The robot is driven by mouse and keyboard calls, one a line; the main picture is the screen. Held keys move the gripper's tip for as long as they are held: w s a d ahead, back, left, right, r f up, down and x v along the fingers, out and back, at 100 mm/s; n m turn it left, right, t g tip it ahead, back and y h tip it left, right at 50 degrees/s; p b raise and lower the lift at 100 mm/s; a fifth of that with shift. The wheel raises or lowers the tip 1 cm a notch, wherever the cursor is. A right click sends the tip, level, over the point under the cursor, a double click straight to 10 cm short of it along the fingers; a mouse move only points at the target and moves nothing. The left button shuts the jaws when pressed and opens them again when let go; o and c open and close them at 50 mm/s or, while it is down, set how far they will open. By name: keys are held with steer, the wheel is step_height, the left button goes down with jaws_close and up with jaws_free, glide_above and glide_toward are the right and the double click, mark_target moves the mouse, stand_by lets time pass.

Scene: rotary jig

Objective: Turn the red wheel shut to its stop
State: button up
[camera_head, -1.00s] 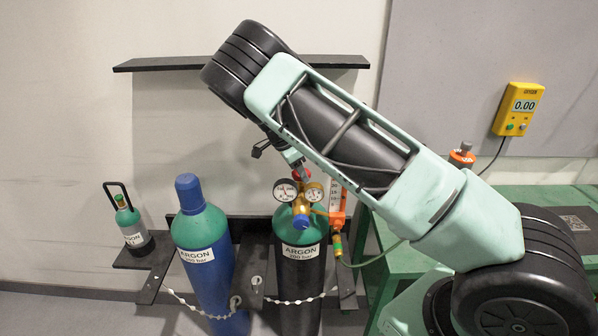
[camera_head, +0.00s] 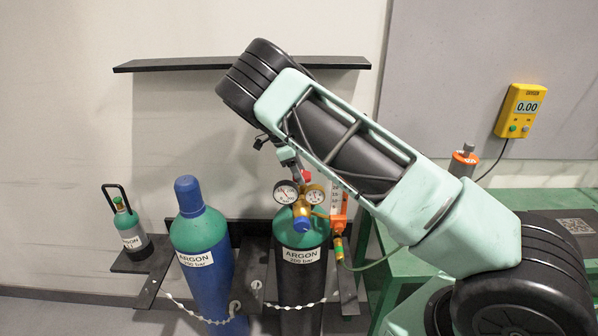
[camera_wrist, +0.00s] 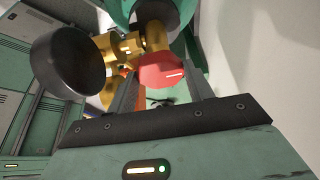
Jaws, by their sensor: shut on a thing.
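The red wheel (camera_wrist: 160,72) sits on the brass valve body (camera_wrist: 150,36) in the wrist view, with a pale mark on its face. My gripper (camera_wrist: 161,88) has a finger on each side of the wheel and is shut on it. In the head view, a small red part of the wheel (camera_head: 306,176) shows above the regulator on the black-bodied argon cylinder (camera_head: 300,278). My gripper's fingertips are too small and too covered to make out there. The wheel's stop cannot be seen.
Two dial gauges (camera_head: 286,192) and a blue knob (camera_head: 301,224) crowd the valve. An orange-framed flowmeter (camera_head: 338,207) stands just to the right. A blue argon cylinder (camera_head: 203,255) stands to the left, with a chain across the front. A black shelf (camera_head: 190,64) runs above.

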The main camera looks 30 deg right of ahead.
steer(key=o, duration=1)
steer(key=shift+c, duration=0.2)
steer(key=shift+w+a+r, duration=0.1)
steer(key=shift+w+a+r+b, duration=0.1)
steer(key=shift+r+b, duration=0.2)
steer(key=w+a+r+b, duration=0.3)
steer(key=w+a, duration=0.4)
steer(key=a, duration=0.4)
steer(key=shift+w+r+b, duration=0.35)
steer(key=shift+b, duration=0.2)
